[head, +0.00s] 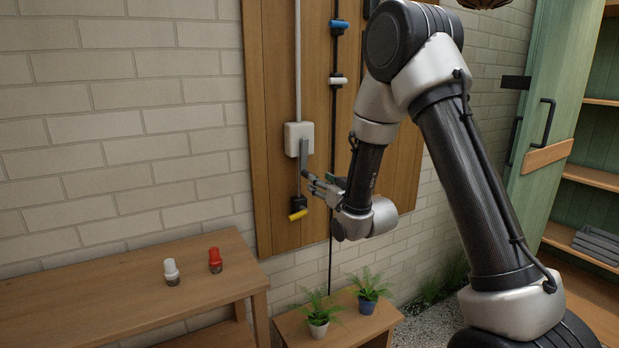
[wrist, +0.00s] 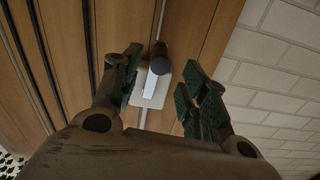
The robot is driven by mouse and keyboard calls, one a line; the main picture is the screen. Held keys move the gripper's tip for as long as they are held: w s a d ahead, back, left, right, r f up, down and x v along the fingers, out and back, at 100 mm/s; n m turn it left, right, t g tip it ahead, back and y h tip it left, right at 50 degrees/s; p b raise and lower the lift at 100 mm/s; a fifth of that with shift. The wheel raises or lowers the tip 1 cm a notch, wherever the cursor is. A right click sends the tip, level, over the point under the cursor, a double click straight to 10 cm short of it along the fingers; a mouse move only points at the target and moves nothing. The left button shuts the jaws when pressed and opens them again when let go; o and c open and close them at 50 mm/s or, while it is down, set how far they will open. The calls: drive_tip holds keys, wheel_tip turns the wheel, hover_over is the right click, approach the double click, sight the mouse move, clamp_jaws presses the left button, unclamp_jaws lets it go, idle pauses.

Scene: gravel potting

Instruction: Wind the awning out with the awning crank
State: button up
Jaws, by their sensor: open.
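The awning crank (head: 304,158) is a grey arm hanging down from a white box (head: 293,132) on the wooden wall panel. A white rod runs up from the box. In the wrist view the crank's dark round knob (wrist: 160,57) points towards me, with its pale arm and the white plate (wrist: 150,97) behind. My gripper (head: 318,187) is at the lower end of the crank, in front of the panel. In the wrist view its green-padded fingers (wrist: 163,78) are open, one on each side of the knob, with visible gaps. The awning is not in view.
A yellow-handled fitting (head: 298,214) sits just below the crank. Blue (head: 340,25) and white (head: 338,80) handles are on the dark pipe to the right. A wooden bench (head: 110,290) holds a white-capped and a red-capped shaker. Two potted plants stand on a low stand (head: 365,332).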

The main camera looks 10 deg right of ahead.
drive_tip(key=w, duration=0.2)
drive_tip(key=w+a+n, duration=0.1)
drive_tip(key=w, duration=0.2)
drive_tip(key=w+a+n, duration=0.1)
drive_tip(key=w, duration=0.1)
drive_tip(key=shift+w+a, duration=0.2)
drive_tip(key=shift+w, duration=0.05)
drive_tip(key=shift+c, duration=0.3)
clamp_jaws()
